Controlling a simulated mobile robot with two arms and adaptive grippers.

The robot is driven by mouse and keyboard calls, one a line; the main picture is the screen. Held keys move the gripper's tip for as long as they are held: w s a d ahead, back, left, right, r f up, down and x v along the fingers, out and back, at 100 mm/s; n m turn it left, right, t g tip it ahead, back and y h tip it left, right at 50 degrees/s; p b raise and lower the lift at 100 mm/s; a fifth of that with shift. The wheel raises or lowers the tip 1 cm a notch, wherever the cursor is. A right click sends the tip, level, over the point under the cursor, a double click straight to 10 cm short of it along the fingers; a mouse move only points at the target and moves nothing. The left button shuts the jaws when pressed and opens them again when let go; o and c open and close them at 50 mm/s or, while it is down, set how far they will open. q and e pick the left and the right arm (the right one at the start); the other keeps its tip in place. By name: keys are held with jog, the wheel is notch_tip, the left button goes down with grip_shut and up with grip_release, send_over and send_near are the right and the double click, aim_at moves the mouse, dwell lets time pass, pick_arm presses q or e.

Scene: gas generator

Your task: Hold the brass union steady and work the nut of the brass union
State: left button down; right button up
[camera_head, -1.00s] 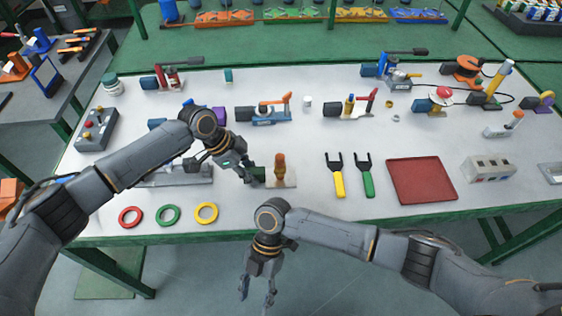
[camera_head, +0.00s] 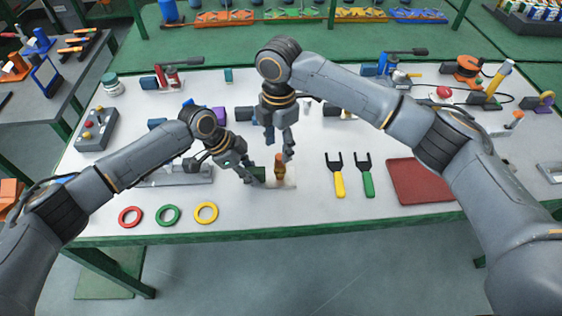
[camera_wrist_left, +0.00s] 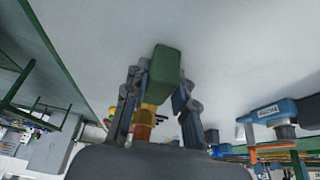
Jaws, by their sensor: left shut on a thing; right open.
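The brass union (camera_head: 280,166) stands upright on a small pale plate (camera_head: 290,182) near the table's front edge, with a green block (camera_head: 259,174) at its left. My left gripper (camera_head: 250,174) is shut on the green block. In the left wrist view the block (camera_wrist_left: 164,72) sits between the fingers, and the orange-brown union (camera_wrist_left: 144,116) is partly hidden behind them. My right gripper (camera_head: 280,148) is open, pointing down just above the union. Whether its fingers touch the union I cannot tell. The nut is too small to make out.
Red, green and yellow rings (camera_head: 168,215) lie at the front left. A yellow fork tool (camera_head: 338,178) and a green one (camera_head: 366,178) lie to the right, beside a red tray (camera_head: 408,180). Other fittings stand behind, some hidden by my right arm.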

aim_at(280, 156)
jog(key=shift+w+d+r, duration=0.2)
jog(key=shift+w+r, duration=0.2)
jog(key=shift+w, duration=0.05)
jog(key=shift+f, duration=4.4)
jog(key=c, duration=1)
